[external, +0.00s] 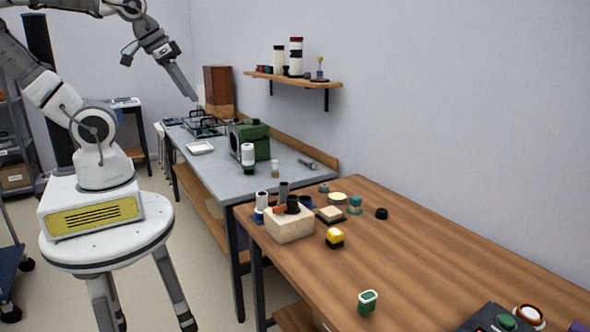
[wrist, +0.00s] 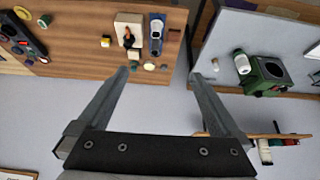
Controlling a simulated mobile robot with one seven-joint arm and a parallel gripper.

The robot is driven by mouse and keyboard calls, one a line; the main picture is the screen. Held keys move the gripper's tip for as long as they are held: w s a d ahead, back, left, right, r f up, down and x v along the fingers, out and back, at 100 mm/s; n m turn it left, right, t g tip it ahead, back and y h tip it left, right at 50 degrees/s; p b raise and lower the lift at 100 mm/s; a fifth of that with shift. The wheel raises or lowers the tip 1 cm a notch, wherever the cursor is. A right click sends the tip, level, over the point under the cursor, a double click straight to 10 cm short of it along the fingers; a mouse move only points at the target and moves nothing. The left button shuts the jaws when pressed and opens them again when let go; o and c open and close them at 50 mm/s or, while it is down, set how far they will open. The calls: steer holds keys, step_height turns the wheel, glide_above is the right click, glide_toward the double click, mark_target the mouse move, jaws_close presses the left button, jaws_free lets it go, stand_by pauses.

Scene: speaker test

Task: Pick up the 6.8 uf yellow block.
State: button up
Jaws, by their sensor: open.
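A small yellow block (external: 335,239) with black parts sits on the wooden table (external: 450,262), just in front of a pale wood box. I cannot read any marking on it. My gripper (external: 194,96) is raised high at the upper left in the external view, well away from the block. In the wrist view my gripper (wrist: 160,76) shows two separated fingers with nothing between them.
The pale wood box (external: 290,226) has dark cylinders at it. A green-and-white block (external: 367,302) and a black ring (external: 381,213) lie nearby. A grey bench (external: 225,178) holds a green machine (external: 250,140). A wall shelf (external: 292,79) holds jars. The table's right middle is clear.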

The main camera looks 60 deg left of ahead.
steer(key=shift+c, duration=1.4)
steer(key=n+g+h+b, duration=0.4)
steer(key=n+g+b, duration=0.2)
steer(key=n+b, duration=0.95)
glide_above(334, 230)
steer(key=a+p, duration=0.1)
steer(key=a, duration=0.5)
step_height(334, 230, down, 24)
steer(key=n, duration=0.2)
steer(key=x, duration=0.4)
steer(key=b+x, duration=0.1)
steer(key=x, duration=0.2)
steer(key=b+x, duration=0.1)
steer(key=x, duration=0.3)
steer(key=shift+w+d+f, duration=0.15)
steer(key=shift+d+f, duration=0.05)
steer(key=shift+d, duration=0.25)
steer(key=shift+h, duration=0.3)
steer(key=shift+b+x, duration=1.15)
steer(key=shift+x, duration=1.7)
